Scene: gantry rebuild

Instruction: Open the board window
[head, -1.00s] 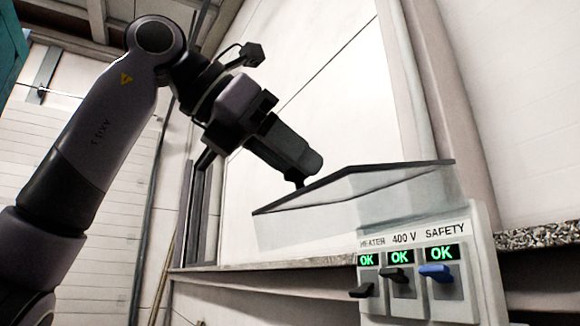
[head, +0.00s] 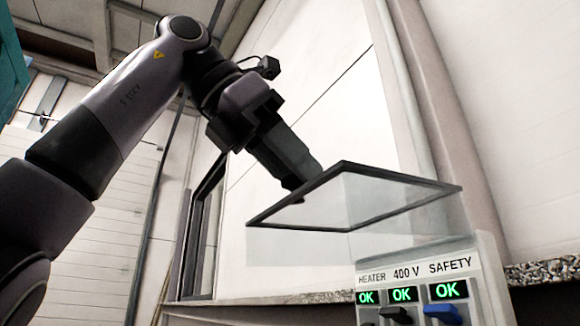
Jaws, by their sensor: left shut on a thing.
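The board window (head: 395,212) is a clear pane in a dark frame over a white board. It is tilted up and stands out above the switches, with clear side walls below it. My left gripper (head: 292,190) comes from the upper left and is shut at the far left edge of the dark frame. Its fingertips are partly hidden by the gripper body. Below the window, the white board (head: 484,268) carries the labels HEATER, 400 V and SAFETY, each with a green OK display. My right gripper is not in view.
A blue switch lever (head: 442,312) and a black lever (head: 396,314) sit below the displays at the bottom edge. A speckled ledge (head: 540,272) runs behind the board. A pale wall stands behind, and a teal object (head: 10,55) is at the upper left.

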